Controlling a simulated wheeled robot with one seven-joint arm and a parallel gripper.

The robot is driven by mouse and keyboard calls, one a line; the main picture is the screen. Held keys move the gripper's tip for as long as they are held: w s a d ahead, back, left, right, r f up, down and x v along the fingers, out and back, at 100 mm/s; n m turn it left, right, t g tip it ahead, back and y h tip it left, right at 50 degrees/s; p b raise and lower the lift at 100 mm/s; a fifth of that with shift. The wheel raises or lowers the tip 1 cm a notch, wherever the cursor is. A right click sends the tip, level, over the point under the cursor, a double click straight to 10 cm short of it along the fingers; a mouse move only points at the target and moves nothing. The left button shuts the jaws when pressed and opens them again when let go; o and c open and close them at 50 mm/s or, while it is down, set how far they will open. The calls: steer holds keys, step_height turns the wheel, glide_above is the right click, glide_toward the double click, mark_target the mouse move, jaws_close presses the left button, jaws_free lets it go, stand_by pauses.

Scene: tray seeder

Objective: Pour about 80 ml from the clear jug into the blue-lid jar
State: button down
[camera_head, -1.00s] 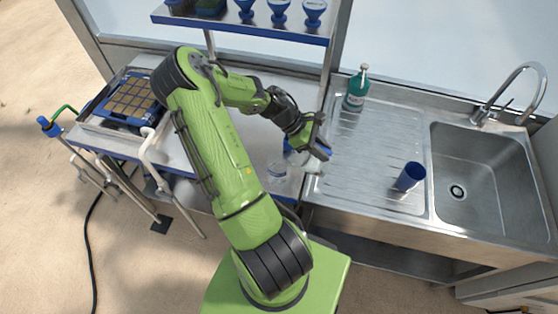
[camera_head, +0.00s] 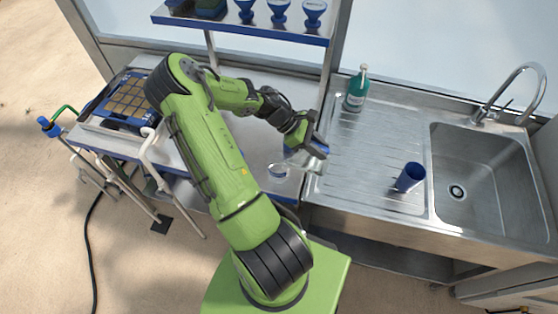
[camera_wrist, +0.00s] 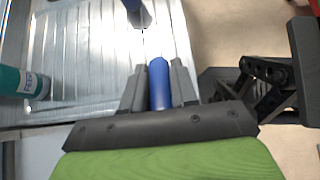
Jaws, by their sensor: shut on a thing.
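My gripper (camera_head: 314,143) is shut on the blue handle (camera_wrist: 159,84) of the clear jug, seen between the fingers in the wrist view. The clear jug (camera_head: 301,161) hangs below my gripper in the head view, tilted with its mouth toward the left. A small clear jar (camera_head: 278,171) with a round top stands on the bench just left of the jug. The jug's mouth is close to the jar, seemingly above its right side. I cannot tell whether liquid is flowing, nor the levels. A blue patch behind the jug is partly hidden; I cannot tell whether it is the lid.
A teal bottle (camera_head: 355,92) stands at the back of the drainboard. A dark blue cup (camera_head: 410,177) stands near the sink basin (camera_head: 485,205). A seed tray (camera_head: 128,100) lies on the bench's left. A shelf (camera_head: 250,28) holds blue funnel-like items above.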

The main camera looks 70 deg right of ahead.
steer(key=shift+w, duration=0.1)
steer(key=s+f+t, duration=0.2)
steer(key=t, duration=0.1)
steer(key=s+f+t, duration=0.1)
steer(key=s+t, duration=0.1)
steer(key=shift+d+y+b, duration=0.3)
steer(key=shift+d+y, duration=0.1)
steer(key=shift+w+a+f, duration=0.1)
steer(key=shift+f, duration=0.2)
steer(key=shift+w, duration=0.15)
steer(key=shift+s, duration=0.2)
steer(key=shift+w, duration=0.1)
stand_by(0.6)
